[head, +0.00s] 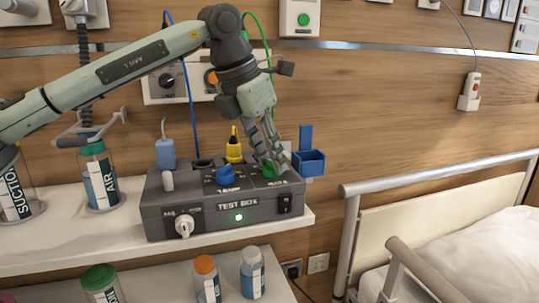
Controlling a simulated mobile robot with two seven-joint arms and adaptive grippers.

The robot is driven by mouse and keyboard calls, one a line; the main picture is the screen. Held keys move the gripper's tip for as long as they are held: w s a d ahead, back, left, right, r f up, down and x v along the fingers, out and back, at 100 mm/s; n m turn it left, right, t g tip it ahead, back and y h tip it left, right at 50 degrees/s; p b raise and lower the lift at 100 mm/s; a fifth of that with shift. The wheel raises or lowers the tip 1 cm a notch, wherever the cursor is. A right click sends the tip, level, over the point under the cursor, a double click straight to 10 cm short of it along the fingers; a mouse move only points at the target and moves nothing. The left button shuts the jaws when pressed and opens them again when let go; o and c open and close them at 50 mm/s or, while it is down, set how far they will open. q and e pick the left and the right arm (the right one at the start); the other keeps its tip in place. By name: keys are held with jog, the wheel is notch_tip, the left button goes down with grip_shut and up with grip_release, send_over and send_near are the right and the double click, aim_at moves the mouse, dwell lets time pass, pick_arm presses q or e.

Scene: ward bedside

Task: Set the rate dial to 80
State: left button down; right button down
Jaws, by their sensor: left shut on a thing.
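The dark grey test box (210,210) sits on a white shelf, with a lit green lamp (239,217) on its front. A green dial (269,172) is on the right of its top, partly hidden by my fingers. My left gripper (273,163) comes down from above and is shut on this green dial. A blue dial (226,176) is left of it on the top. A white knob (184,226) is on the front left. The labels are too small to read, so I cannot tell the setting or which one is marked rate. My right gripper is not in view.
A yellow plug (234,146) and a blue connector (166,152) stand behind the dials. A blue holder (309,161) is on the wall at right. An AIR jar (98,180) is left of the box. A bed rail (440,174) is at right.

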pick_arm(q)
jog(key=c, duration=1.2)
grip_release()
jog(key=v, duration=1.2)
jog(key=shift+d+r, duration=0.1)
